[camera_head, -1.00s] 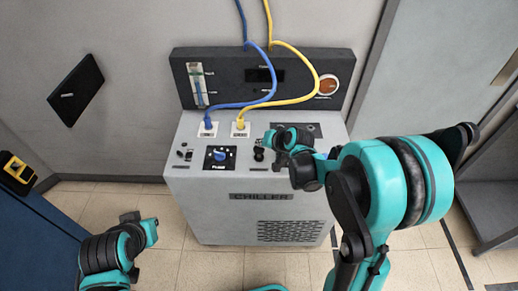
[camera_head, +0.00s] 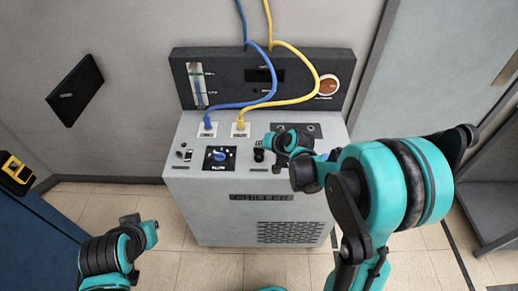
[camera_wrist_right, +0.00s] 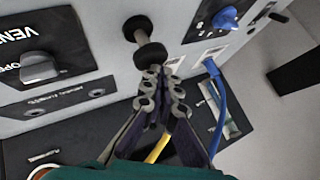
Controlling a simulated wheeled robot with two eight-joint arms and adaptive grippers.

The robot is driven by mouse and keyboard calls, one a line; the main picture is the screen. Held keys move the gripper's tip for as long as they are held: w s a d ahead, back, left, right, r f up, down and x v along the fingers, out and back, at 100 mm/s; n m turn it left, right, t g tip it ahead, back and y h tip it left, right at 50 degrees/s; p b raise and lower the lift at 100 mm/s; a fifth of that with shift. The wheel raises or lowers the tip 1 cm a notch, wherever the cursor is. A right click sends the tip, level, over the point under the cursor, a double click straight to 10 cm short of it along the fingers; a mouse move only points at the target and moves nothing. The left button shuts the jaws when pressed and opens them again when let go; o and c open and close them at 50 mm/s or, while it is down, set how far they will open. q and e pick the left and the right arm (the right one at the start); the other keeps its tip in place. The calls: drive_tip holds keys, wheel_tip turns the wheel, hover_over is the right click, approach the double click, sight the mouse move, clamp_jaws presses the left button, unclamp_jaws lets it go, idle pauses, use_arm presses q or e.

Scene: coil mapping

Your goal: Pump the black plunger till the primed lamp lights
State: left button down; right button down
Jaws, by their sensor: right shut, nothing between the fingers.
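The black plunger (camera_head: 259,153) stands on the top of the grey chiller. In the right wrist view its round black knob (camera_wrist_right: 151,52) sits on a light metal shaft. My right gripper (camera_wrist_right: 163,76) is shut and empty, its fingertips close to the knob; whether they touch it I cannot tell. In the head view my right gripper (camera_head: 268,141) is small and partly hidden, beside the plunger. A round orange-brown lamp (camera_head: 328,85) is on the dark back panel; its label is too small to read.
A blue hose (camera_head: 245,104) and a yellow hose (camera_head: 306,65) run down to ports behind the plunger. A blue knob (camera_head: 219,155) is to its left. A clear gauge (camera_head: 197,85) is on the back panel.

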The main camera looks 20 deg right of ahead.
drive_tip(key=shift+f+b, duration=1.05)
drive_tip(key=shift+f, duration=0.15)
idle(0.8)
drive_tip(key=shift+r, duration=0.1)
drive_tip(key=shift+r+p, duration=1.5)
drive_tip(key=shift+r, duration=0.35)
drive_tip(key=shift+r, duration=0.1)
wheel_tip(320, 180, up, 5)
drive_tip(key=p, duration=0.4)
